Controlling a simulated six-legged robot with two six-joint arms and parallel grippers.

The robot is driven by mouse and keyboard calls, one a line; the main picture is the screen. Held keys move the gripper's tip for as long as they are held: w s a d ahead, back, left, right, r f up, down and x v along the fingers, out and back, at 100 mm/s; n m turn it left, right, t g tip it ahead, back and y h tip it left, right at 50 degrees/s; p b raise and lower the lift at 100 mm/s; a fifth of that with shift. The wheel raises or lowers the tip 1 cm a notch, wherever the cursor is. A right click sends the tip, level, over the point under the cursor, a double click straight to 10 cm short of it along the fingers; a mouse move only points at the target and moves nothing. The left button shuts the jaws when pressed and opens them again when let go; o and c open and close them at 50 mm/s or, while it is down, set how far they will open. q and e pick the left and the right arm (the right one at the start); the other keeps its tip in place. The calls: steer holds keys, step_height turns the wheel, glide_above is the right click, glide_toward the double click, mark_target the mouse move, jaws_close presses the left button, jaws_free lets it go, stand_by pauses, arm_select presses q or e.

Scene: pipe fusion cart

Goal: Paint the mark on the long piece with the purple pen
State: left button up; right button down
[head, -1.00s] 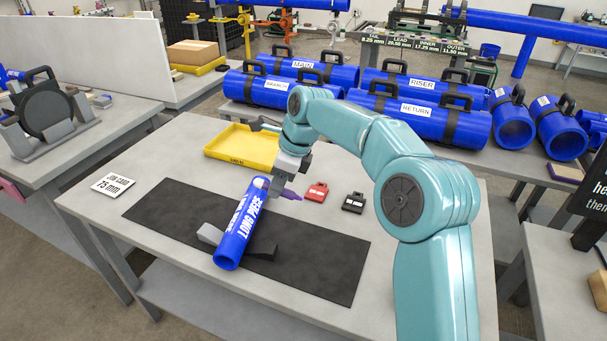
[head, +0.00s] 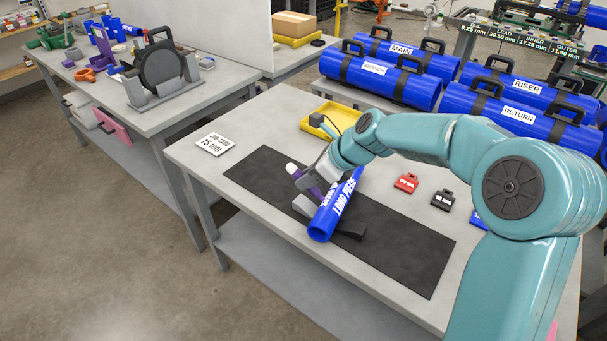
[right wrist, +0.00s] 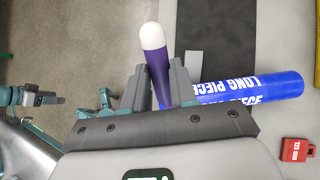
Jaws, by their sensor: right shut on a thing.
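The long piece (head: 335,212) is a blue pipe with white lettering, lying across a black mat (head: 410,250) on the table. It also shows in the right wrist view (right wrist: 275,87). My right gripper (head: 312,186) is shut on the purple pen (right wrist: 158,68), beside and over the pipe's left side. The pen's white end (head: 291,169) points up and left, away from the pipe. Its other end is hidden, so I cannot tell whether it touches. I cannot make out the mark. A teal and dark part at the left wrist-view edge may be my left gripper (right wrist: 38,97).
A grey support (head: 302,206) is at the pipe. A yellow tray (head: 312,122), a red block (head: 406,183), a black block (head: 443,200) and a "75 mm" card (head: 215,144) lie around the mat. The mat's front right is clear.

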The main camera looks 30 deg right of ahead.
mark_target(318, 190)
steer(key=shift+s+d, duration=0.15)
steer(key=shift+d, duration=0.2)
steer(key=shift+a, duration=0.3)
steer(key=shift+p, duration=0.35)
steer(key=shift+d+f+b, duration=0.1)
steer(key=shift+f+b, duration=0.4)
steer(key=shift+f, duration=0.15)
step_height(318, 190, down, 2)
steer(key=shift+f+b, duration=0.1)
steer(key=shift+b, duration=0.6)
step_height(318, 190, down, 2)
steer(key=shift+f+b, duration=0.1)
steer(key=shift+b, duration=0.55)
steer(key=shift+f, duration=0.45)
steer(key=shift+f+b, duration=0.25)
steer(key=shift+b, duration=0.1)
